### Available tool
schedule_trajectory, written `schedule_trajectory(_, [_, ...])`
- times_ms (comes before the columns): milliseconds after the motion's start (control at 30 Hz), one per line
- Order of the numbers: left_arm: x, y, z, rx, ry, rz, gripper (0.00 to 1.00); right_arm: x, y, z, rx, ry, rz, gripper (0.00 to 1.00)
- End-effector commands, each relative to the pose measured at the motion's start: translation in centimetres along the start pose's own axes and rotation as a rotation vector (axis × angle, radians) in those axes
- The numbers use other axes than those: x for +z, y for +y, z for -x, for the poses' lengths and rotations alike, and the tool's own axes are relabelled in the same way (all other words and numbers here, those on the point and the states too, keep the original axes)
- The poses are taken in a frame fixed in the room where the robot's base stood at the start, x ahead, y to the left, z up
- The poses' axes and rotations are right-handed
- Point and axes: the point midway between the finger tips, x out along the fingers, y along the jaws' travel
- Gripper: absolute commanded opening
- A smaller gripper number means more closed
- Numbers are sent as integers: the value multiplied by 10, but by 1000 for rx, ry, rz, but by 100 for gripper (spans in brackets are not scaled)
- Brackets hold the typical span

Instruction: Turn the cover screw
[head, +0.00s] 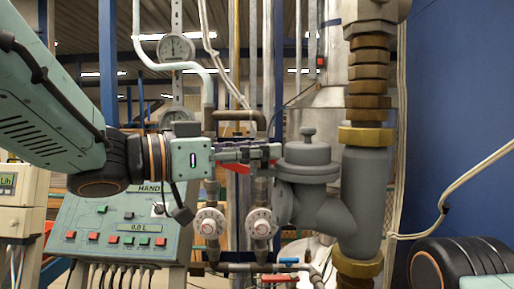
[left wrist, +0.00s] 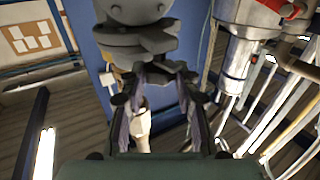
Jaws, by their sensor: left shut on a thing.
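The cover screw (head: 308,153) is a grey round cap with a small knob on top. It sits on the grey angled valve body (head: 335,215) right of centre in the head view. My left gripper (head: 272,152) reaches it from the left, level, with its fingertips at the cap's left side. In the left wrist view the grey cap (left wrist: 138,42) stands just ahead of the fingertips of my left gripper (left wrist: 165,72). The fingers are shut on the cap's edge; the exact contact is partly hidden. My right gripper is out of view.
A thick grey pipe with brass fittings (head: 367,137) rises right behind the valve. Two small dial valves (head: 210,223) stand below my left gripper. A control box (head: 118,225) with buttons is at lower left. A blue panel (head: 465,110) fills the right.

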Motion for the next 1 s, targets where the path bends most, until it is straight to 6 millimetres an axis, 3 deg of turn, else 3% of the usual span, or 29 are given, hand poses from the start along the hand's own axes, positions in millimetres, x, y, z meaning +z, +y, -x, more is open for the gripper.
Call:
schedule_trajectory(500, [-1, -7, -1, 340, -4, 6, 0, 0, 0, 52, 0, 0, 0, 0])
schedule_trajectory(1000, [3, -11, -4, 725, -4, 2, 0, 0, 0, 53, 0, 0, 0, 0])
